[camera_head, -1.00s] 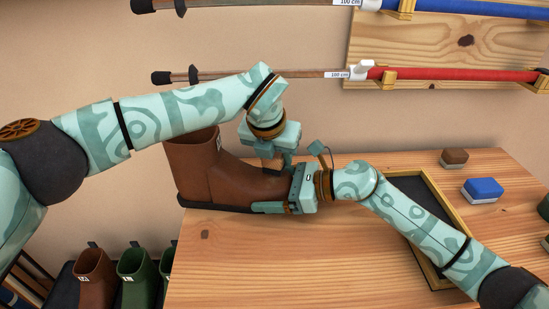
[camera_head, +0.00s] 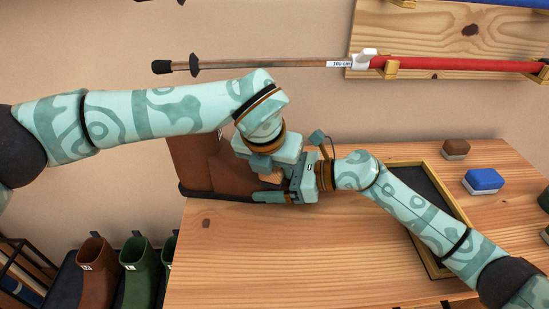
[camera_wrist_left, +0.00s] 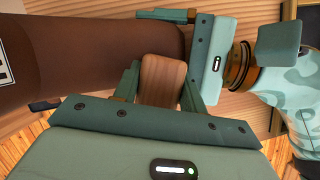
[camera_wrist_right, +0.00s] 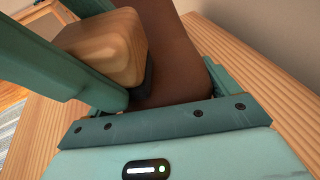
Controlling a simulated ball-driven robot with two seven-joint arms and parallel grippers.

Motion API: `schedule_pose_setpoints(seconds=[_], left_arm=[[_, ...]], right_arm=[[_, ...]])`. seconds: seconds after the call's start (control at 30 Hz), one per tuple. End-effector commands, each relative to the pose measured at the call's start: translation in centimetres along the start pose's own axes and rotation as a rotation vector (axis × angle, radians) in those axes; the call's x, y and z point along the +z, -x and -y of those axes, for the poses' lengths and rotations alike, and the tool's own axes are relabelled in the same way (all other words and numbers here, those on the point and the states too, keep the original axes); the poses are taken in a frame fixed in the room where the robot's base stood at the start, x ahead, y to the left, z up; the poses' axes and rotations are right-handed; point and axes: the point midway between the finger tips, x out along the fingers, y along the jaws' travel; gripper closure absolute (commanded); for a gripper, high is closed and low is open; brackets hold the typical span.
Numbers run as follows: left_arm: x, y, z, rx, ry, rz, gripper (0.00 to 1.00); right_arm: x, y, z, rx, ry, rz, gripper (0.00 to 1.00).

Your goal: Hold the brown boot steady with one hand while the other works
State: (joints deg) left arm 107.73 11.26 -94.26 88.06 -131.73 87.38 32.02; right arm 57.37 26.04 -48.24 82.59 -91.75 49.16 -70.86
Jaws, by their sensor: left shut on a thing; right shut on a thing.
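The brown boot (camera_head: 192,165) stands upright on the wooden table, its shaft at the left and its toe to the right. My right gripper (camera_head: 277,190) is shut on the toe end; the right wrist view shows the boot (camera_wrist_right: 180,60) between its fingers. My left gripper (camera_head: 268,172) is shut on a wooden-backed brush (camera_wrist_left: 162,78), close above the toe beside the right gripper. In the right wrist view the brush (camera_wrist_right: 105,45) has a dark underside close to the boot; whether they touch is unclear. My left arm hides part of the boot in the head view.
A wood-framed tray with a dark bottom (camera_head: 447,185) lies partly under my right arm. A brown block (camera_head: 456,149) and a blue block (camera_head: 485,181) lie beyond it. Other boots (camera_head: 98,272) stand below left. The table's front is clear.

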Motion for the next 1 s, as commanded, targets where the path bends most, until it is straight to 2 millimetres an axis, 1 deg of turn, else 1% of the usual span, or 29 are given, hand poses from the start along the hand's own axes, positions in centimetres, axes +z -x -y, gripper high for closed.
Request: schedule_pose_setpoints(seconds=[0.03, 0.27, 0.33, 0.7, 0.8, 1.0], left_arm=[[-0.4, -0.2, 0.0, 0.0, 0.001, -0.01, 0.77], [-0.4, -0.3, 0.0, 0.0, 0.002, -0.012, 0.77], [-0.3, 0.0, 0.0, 0.001, 0.002, -0.011, 0.77], [1.6, 4.1, 0.0, 0.001, 0.002, -0.005, 0.77], [2.0, 4.9, 0.0, 0.0, 0.001, -0.005, 0.77], [2.1, 5.4, 0.0, 0.0, 0.001, -0.006, 0.77]], right_arm=[[-0.1, 0.0, 0.0, 0.0, -0.001, 0.0, 0.54], [0.0, 0.0, 0.0, 0.0, -0.001, 0.0, 0.54], [0.0, 0.0, 0.0, 0.0, -0.001, 0.0, 0.54], [0.0, 0.0, 0.0, -0.001, -0.001, 0.0, 0.54], [0.0, 0.0, 0.0, -0.001, 0.0, 0.0, 0.54], [0.0, 0.0, 0.0, -0.001, -0.001, 0.0, 0.54]])
